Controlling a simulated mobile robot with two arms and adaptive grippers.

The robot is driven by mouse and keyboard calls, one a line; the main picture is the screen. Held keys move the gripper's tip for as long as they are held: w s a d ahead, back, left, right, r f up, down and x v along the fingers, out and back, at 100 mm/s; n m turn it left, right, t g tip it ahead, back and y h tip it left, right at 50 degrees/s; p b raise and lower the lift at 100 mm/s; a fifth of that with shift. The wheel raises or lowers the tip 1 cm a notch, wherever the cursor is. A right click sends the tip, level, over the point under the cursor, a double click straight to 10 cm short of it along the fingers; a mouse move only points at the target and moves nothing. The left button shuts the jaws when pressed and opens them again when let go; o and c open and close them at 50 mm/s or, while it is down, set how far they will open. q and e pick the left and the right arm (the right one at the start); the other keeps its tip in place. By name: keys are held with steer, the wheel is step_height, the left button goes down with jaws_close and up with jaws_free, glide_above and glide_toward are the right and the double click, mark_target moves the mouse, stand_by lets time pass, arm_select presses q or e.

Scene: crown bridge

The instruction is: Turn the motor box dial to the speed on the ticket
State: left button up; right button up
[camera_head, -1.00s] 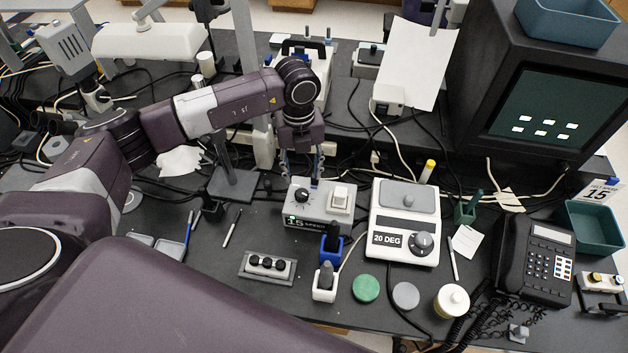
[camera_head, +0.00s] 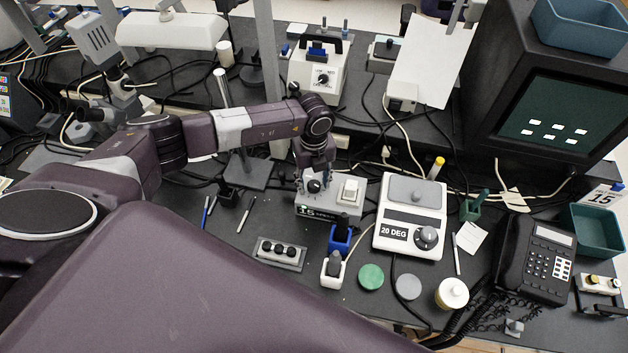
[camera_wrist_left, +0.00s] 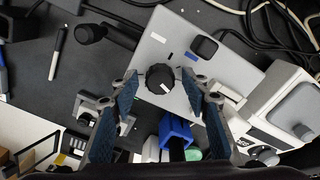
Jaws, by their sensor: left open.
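The motor box (camera_head: 345,208) is a light grey box on the bench, with a black round dial (camera_head: 314,186) and a white switch on top. Its front reads what looks like 15 beside the word SPEED. My left gripper (camera_head: 313,181) is over the dial. In the left wrist view, the dial (camera_wrist_left: 160,78) shows a white mark and sits between the open fingers of the left gripper (camera_wrist_left: 160,86), with a gap on each side. My right gripper is out of view.
A white device labelled 20 DEG (camera_head: 416,205) stands right of the motor box. A blue holder (camera_head: 340,238) and a white holder (camera_head: 332,272) stand close in front. A phone (camera_head: 535,260) is farther right.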

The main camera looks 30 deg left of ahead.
arm_select(q)
steer(key=shift+c, duration=0.7)
steer(key=c, duration=1)
